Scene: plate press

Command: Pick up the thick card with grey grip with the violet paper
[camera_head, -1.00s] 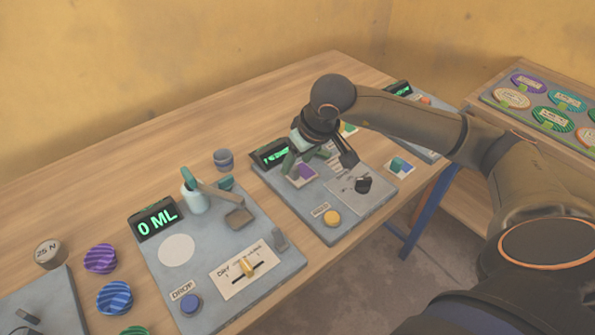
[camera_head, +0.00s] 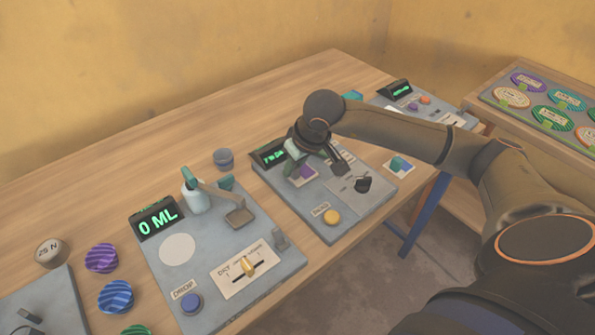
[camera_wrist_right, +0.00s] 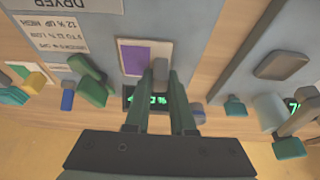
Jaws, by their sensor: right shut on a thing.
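The thick card (camera_head: 301,173) with violet paper lies at the far end of the middle grey station. In the right wrist view it is a white-bordered card with a violet sheet (camera_wrist_right: 134,57) and a grey grip (camera_wrist_right: 160,69) at its right side. My right gripper (camera_wrist_right: 161,84) is shut on the grey grip, its two dark green fingers close together around it. In the head view my right gripper (camera_head: 315,165) is over the station and partly covers the card. The card appears to lie flat on the panel. My left gripper is not in view.
A yellow button (camera_head: 332,217) and a black knob (camera_head: 363,185) sit on the middle station. Another card with a blue-teal patch (camera_head: 400,165) lies to the right.

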